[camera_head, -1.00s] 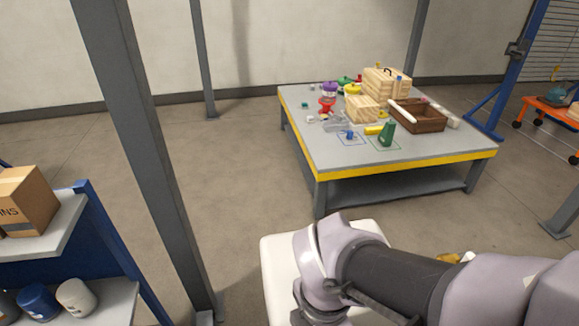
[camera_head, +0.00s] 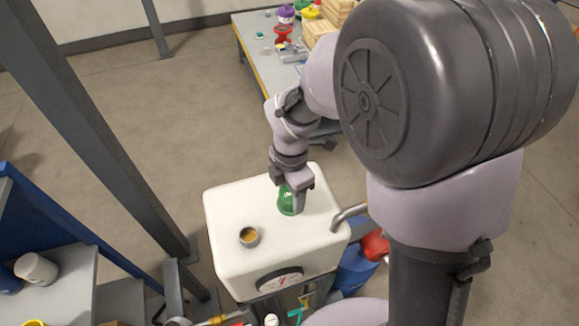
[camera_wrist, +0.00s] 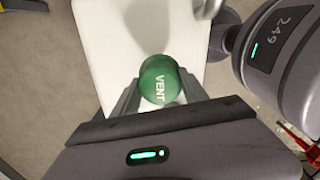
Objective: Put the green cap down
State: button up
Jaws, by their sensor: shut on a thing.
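The green cap (camera_head: 287,201) is at the top of the white tank (camera_head: 228,208), towards its right side. In the wrist view the cap (camera_wrist: 159,80) shows the word VENT on its top. My gripper (camera_head: 291,196) is shut on the cap, with one finger at each side of it in the wrist view (camera_wrist: 159,95). Whether the cap's underside touches the tank top is hidden.
An open round neck (camera_head: 250,237) with a yellowish inside stands on the tank top, left of the cap. A gauge (camera_head: 280,279) is on the tank's front. A bent grey pipe (camera_head: 349,215) is at its right. A grey post (camera_head: 100,140) stands left. The worktable (camera_head: 262,70) is behind.

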aim_at(291, 201)
notch_tip(291, 201, down, 4)
jog(key=shift+w+r+b, duration=0.1)
jog(key=shift+r+b, duration=0.15)
jog(key=shift+b, duration=0.45)
jog(key=shift+d, duration=0.1)
jog(key=shift+f, duration=0.2)
jog(key=o, duration=1.5)
jog(key=shift+o, duration=0.2)
